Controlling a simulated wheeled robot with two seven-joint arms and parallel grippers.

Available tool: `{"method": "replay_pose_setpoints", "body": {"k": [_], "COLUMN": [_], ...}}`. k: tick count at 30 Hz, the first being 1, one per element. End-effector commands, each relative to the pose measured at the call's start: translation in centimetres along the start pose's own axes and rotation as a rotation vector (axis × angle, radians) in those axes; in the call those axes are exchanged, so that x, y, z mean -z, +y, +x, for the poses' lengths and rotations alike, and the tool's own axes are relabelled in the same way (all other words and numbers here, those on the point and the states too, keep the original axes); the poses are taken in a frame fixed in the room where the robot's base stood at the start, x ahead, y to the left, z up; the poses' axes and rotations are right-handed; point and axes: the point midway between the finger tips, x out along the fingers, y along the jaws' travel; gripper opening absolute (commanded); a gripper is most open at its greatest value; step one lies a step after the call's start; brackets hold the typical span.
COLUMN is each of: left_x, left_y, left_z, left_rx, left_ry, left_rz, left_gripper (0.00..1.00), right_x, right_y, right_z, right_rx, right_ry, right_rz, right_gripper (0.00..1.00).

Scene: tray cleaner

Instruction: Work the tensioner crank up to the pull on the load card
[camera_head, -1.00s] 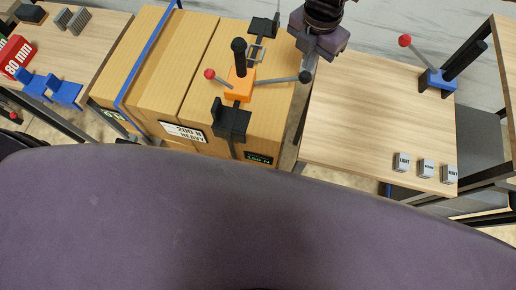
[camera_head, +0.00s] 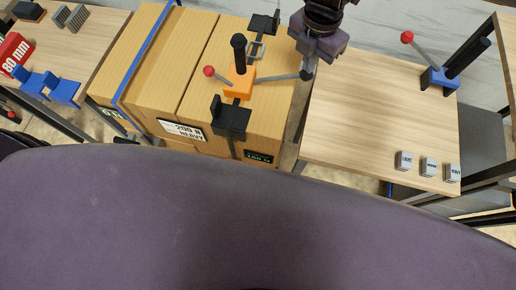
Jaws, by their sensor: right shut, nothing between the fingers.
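The orange tensioner (camera_head: 238,84) sits on the strapped cardboard boxes, with an upright black handle (camera_head: 238,48) and a red-ball lever (camera_head: 209,71) to its left. Its grey crank arm (camera_head: 278,78) reaches right to a dark knob. My right gripper (camera_head: 308,70) comes down from the top, shut and empty, its tip at or just above that knob; I cannot tell whether they touch. The load card (camera_head: 182,131) on the box front reads "200 N HEAVY". A small dark display (camera_head: 260,157) with green digits is too small to read surely. My left gripper is out of view.
A wooden table (camera_head: 350,120) at right holds a blue-based device with a red-ball lever (camera_head: 438,78) and a row of small labelled grey blocks (camera_head: 429,167). The left table holds a red "80 mm" block (camera_head: 14,54) and blue brackets (camera_head: 62,89). The right table's middle is clear.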

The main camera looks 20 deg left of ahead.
Motion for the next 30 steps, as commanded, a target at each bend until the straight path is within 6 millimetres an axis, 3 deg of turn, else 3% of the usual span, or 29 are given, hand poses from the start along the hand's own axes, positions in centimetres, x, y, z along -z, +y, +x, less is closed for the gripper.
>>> {"method": "replay_pose_setpoints", "body": {"k": [30], "left_x": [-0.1], "left_y": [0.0], "left_z": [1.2], "left_rx": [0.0], "left_ry": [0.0], "left_rz": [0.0], "left_gripper": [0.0], "right_x": [-0.3], "right_y": [-0.7], "right_z": [2.2], "right_rx": [0.001], "right_ry": [0.003], "right_rz": [-0.002], "right_gripper": [0.0]}}
